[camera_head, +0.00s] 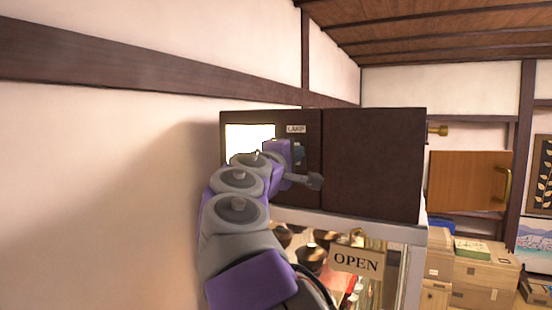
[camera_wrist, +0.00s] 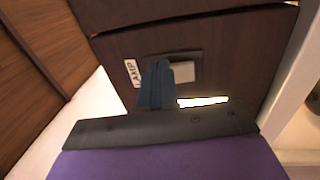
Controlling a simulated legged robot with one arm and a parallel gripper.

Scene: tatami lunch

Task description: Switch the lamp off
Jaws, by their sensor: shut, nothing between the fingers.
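The lamp is a lit, bright white panel (camera_head: 240,138) in the front of a dark brown box (camera_head: 372,165). A small LAMP label (camera_head: 296,129) sits to the panel's right, and it also shows in the wrist view (camera_wrist: 131,73). In the wrist view a pale switch (camera_wrist: 184,72) in a dark frame lies beside the label. My gripper (camera_wrist: 156,66) is shut and empty, its dark blue fingers in front of the switch's left part, hiding some of it. Whether they touch it I cannot tell. A strip of the glowing panel (camera_wrist: 203,101) shows beyond the gripper's base.
The box stands on a white-framed cabinet with bowls inside and an OPEN sign (camera_head: 356,262) hanging in front. A pale wall (camera_head: 100,180) is close on the left. Cardboard boxes (camera_head: 475,272) are stacked at the right.

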